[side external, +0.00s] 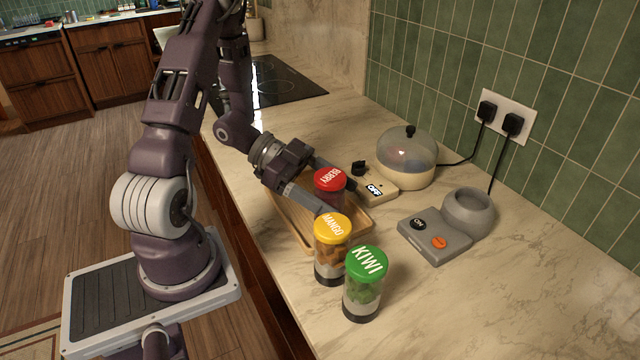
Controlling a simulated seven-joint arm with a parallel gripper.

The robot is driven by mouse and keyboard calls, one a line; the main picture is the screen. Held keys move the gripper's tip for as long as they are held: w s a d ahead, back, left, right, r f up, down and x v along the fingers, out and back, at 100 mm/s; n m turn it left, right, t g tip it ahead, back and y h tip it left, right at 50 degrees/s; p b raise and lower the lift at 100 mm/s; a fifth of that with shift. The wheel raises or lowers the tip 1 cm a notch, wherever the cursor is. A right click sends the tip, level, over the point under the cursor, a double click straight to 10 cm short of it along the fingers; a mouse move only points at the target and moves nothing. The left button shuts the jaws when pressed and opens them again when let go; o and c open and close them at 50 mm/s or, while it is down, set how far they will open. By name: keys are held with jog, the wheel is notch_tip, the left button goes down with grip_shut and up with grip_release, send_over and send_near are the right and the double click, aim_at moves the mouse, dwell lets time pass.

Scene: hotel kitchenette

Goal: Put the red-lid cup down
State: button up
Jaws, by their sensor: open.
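The red-lid cup (328,184), marked BERRY, is upright at the wooden tray (368,226). Its lower body is largely hidden by the near finger and the yellow lid, so I cannot tell whether its base touches the tray. My gripper (333,195) is open, with one finger on the near side of the cup and the other on the far side. The near fingertip is close to the yellow-lid MANGO cup (332,230).
The green-lid KIWI cup (366,264) stands at the front. A grey blender base (467,213) with ON and orange buttons is at right. A domed appliance (407,160) and a pale OFF switch box (378,190) are behind. Counter space at front right is clear.

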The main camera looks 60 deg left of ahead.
jog(key=v, duration=1)
jog(key=shift+r, duration=0.1)
jog(key=w+a+r+n+t+y, duration=0.25)
jog(key=w+a+y, duration=0.25)
jog(key=w+y, duration=0.5)
notch_tip(320, 180, up, 10)
jog(key=w+n+y, duration=0.2)
jog(key=n+y, duration=0.2)
jog(key=y, duration=0.1)
jog(key=s+d+f+n+g+h, duration=0.1)
jog(key=s+d+n+g+h, duration=0.3)
jog(key=s+d, duration=1.4)
jog(key=s+g, duration=0.1)
jog(key=s, duration=0.1)
jog(key=shift+s+d+f, duration=0.3)
jog(key=shift+d, duration=0.05)
